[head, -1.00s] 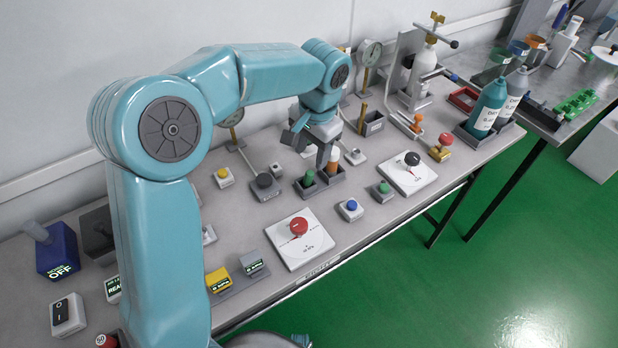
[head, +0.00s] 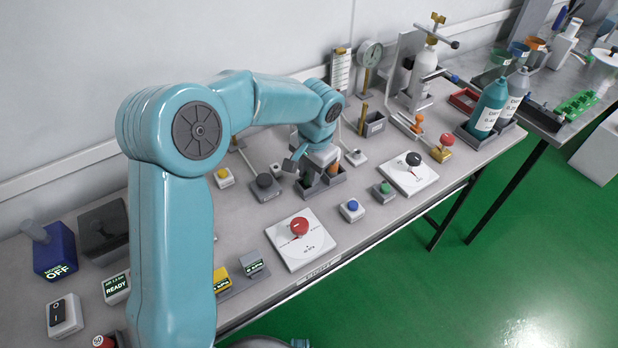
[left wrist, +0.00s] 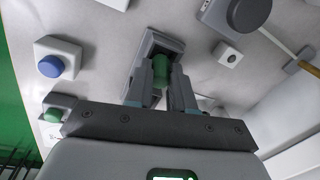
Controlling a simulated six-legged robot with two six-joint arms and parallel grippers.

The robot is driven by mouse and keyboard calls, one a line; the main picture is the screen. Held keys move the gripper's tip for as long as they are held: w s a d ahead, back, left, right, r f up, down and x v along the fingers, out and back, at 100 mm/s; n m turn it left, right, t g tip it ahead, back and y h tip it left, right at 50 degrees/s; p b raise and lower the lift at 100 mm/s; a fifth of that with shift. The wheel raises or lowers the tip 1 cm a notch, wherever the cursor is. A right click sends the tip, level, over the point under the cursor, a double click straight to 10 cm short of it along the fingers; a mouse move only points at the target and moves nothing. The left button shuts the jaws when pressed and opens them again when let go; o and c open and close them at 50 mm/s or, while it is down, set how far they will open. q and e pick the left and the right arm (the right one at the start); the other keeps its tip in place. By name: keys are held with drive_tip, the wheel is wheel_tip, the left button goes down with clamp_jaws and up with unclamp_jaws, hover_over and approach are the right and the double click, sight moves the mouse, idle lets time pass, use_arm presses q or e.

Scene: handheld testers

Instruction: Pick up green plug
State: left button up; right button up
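My left gripper (head: 316,172) has come down over the holder and partly hides the green plug in the head view. In the left wrist view the green plug (left wrist: 161,71) sits between the two fingers of my left gripper (left wrist: 161,84). The fingers stand apart on either side of it, and I see no clear grip on it. The holder (left wrist: 160,42) shows beyond the fingertips.
A grey-knobbed box (head: 265,186) lies left of the holder and a green button box (head: 382,192) right of it. A blue button box (head: 351,210) and a red-knob dial plate (head: 299,244) are nearer the front. A small bin (head: 373,124) stands behind.

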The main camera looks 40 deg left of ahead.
use_arm(q)
clamp_jaws()
wheel_tip(320, 180, up, 20)
drive_tip(key=p, duration=0.4)
use_arm(e)
wheel_tip(320, 180, up, 4)
use_arm(q)
drive_tip(key=n+t+b, duration=0.2)
drive_tip(key=n+b, duration=0.2)
drive_tip(key=n, duration=0.1)
hover_over(306, 182)
drive_tip(key=s+d+f+x, duration=0.1)
drive_tip(key=s+x, duration=0.1)
drive_tip(key=x, duration=1)
drive_tip(key=shift+h, duration=0.3)
wheel_tip(306, 182, down, 6)
drive_tip(key=b, duration=0.5)
drive_tip(key=shift+s+f+b, duration=0.1)
drive_tip(key=shift+s+b, duration=0.05)
drive_tip(key=shift+b, duration=0.15)
use_arm(e)
wheel_tip(306, 182, down, 10)
drive_tip(key=shift+s+a+r, duration=0.25)
drive_tip(key=shift+a, duration=0.1)
use_arm(q)
drive_tip(key=shift+f+b, duration=0.45)
drive_tip(key=shift+f, duration=0.15)
use_arm(e)
drive_tip(key=shift+f, duration=0.45)
